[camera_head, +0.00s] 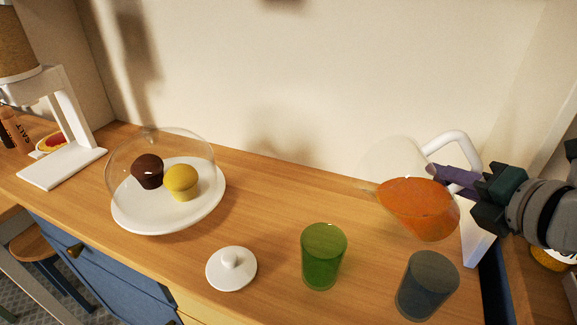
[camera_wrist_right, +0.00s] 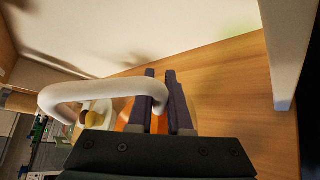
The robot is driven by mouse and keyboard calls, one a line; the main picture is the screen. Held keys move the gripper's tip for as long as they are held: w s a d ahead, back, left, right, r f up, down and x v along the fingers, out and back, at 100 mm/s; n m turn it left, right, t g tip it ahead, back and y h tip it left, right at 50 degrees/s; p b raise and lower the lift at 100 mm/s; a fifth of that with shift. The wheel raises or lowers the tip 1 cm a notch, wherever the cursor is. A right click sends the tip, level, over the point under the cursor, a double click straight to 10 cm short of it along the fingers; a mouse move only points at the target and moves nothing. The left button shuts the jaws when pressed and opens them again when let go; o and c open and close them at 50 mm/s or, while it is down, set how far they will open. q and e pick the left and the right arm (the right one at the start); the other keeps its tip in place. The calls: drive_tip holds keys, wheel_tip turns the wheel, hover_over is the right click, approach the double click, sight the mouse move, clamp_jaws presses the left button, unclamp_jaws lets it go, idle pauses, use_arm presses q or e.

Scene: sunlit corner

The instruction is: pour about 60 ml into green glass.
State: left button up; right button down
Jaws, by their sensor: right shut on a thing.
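A clear pitcher of orange liquid (camera_head: 415,207) is in the head view at right, tilted to the left above the counter. Its white handle (camera_head: 452,140) also shows in the wrist view (camera_wrist_right: 75,92). My right gripper (camera_head: 445,180) is shut on this handle; its dark fingers show in the wrist view (camera_wrist_right: 162,95). The green glass (camera_head: 323,257) stands upright on the counter, left of and below the pitcher. No orange liquid is visible in it, and no stream shows. My left gripper is not in view.
A blue-grey glass (camera_head: 427,287) stands below the pitcher, right of the green glass. A white knobbed lid (camera_head: 231,269) lies on the wooden counter (camera_head: 275,205). A white plate (camera_head: 140,218) with two muffins under a clear dome stands at left. A white stand (camera_head: 62,165) is farther left.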

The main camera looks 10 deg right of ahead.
drive_tip(key=shift+w+a+r+n+h+p, duration=0.1)
drive_tip(key=shift+r+n+h+p, duration=0.4)
drive_tip(key=shift+r+n+p, duration=0.1)
drive_tip(key=shift+a+r+n+h+p, duration=0.15)
drive_tip(key=shift+r+n+h+p, duration=0.25)
drive_tip(key=shift+n+h+p, duration=0.25)
idle(1.2)
drive_tip(key=shift+a+f+n+g, duration=0.15)
drive_tip(key=shift+f+n+g, duration=0.05)
drive_tip(key=shift+n+g, duration=0.1)
idle(1.5)
